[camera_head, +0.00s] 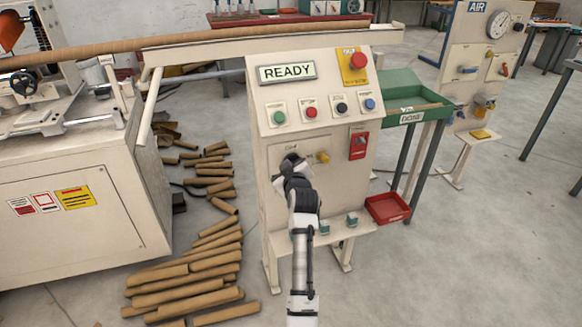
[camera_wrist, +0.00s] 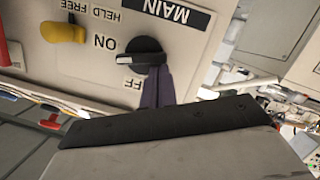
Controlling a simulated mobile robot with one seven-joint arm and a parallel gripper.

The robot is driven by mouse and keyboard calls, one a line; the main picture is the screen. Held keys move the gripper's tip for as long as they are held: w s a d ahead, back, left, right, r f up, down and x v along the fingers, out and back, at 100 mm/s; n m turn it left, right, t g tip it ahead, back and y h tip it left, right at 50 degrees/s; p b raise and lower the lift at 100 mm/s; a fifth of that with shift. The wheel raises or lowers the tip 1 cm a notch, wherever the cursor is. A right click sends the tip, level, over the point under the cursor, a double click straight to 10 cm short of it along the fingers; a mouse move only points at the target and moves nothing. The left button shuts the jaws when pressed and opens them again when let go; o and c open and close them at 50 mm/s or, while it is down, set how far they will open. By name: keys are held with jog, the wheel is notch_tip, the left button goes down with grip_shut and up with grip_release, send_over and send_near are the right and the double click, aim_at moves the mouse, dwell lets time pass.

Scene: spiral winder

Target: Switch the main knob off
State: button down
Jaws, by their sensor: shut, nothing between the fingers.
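The main knob (camera_wrist: 147,52) is black with a white pointer mark and shows in the wrist view, where the panel lettering is upside down. Its white mark points left, between the ON lettering (camera_wrist: 105,42) and the partly hidden OFF lettering (camera_wrist: 132,82), and looks nearer ON. My gripper (camera_wrist: 157,84) is shut and empty, with its dark fingers right at the knob; I cannot tell whether they touch it. In the head view my gripper (camera_head: 291,164) is in front of the white control panel (camera_head: 275,207) and hides the knob.
A yellow knob (camera_wrist: 64,32) labelled HELD/FREE is beside the main knob. A red switch (camera_head: 359,146) and a row of buttons (camera_head: 312,112) are on the same panel, under a READY display (camera_head: 287,72). Cardboard tubes (camera_head: 190,285) lie on the floor to the left.

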jog(key=s+a+f+n+t+h+b, duration=0.1)
jog(key=s+a+f+n+b, duration=0.1)
jog(key=s+n+b, duration=0.4)
jog(key=s+a+b, duration=0.1)
jog(key=s+b, duration=0.1)
jog(key=s, duration=0.3)
jog(key=shift+s+a+n+t+h, duration=0.15)
jog(key=shift+n+t+h, duration=0.15)
dwell(1.2)
jog(key=shift+a, duration=0.1)
